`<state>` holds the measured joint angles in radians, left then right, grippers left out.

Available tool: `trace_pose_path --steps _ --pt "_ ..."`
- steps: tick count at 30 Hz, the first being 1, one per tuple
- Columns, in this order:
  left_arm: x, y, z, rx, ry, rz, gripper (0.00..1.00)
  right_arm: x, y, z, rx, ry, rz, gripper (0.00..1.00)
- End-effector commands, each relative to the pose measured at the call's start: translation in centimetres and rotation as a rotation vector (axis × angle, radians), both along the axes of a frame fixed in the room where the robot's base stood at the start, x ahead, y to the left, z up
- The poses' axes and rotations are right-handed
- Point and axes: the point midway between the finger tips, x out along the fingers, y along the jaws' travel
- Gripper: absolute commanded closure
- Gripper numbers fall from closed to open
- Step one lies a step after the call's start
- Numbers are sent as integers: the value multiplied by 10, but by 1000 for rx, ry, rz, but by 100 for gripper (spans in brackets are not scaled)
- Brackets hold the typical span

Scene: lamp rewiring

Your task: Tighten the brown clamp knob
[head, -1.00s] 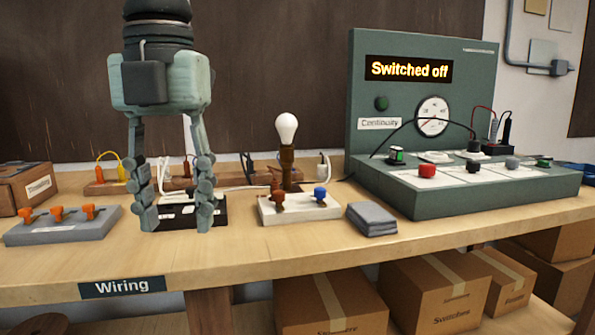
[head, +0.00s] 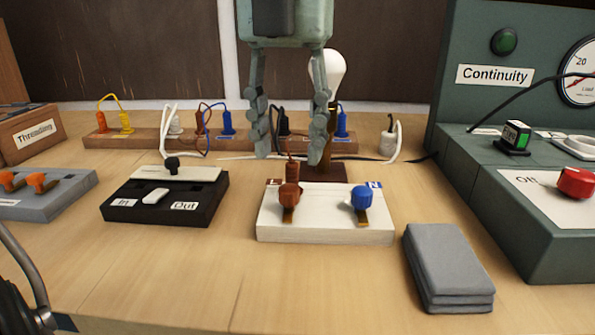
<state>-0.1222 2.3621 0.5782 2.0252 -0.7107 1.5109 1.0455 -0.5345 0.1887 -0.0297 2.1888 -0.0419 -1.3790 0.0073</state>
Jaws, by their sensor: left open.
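The brown clamp knob (head: 289,194) stands on the left side of a white terminal block (head: 325,228), beside a label that is partly hidden. A blue clamp knob (head: 362,197) stands on its right side by an "N" label. A brown plug (head: 292,167) stands upright just behind the brown knob. My left gripper (head: 290,154) points down with its fingers apart and nothing visible between them. Its fingertips are above and seemingly behind the brown knob, apart from it.
A lit-white bulb (head: 328,74) on a lamp stand is partly behind the gripper. A black switch box (head: 168,213) lies to the left, a grey folded cloth (head: 448,265) to the right. The green continuity tester (head: 552,235) stands further right.

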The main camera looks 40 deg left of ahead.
Motion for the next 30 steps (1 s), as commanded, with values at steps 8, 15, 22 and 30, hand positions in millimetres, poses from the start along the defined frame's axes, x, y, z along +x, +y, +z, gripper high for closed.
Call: trace_pose_path --steps 8,15,22,30 --pt "0 0 -44 -1 2 -1 57 -4 2 8 1 -5 1 62" --pt "0 0 -56 -1 -1 1 57 -3 2 10 1 -6 -2 62" --pt "0 0 -56 -1 -1 1 62 -1 2 11 1 -10 -3 62" --pt "0 0 -56 0 -1 1 96 1 2 12 1 -15 -4 62"
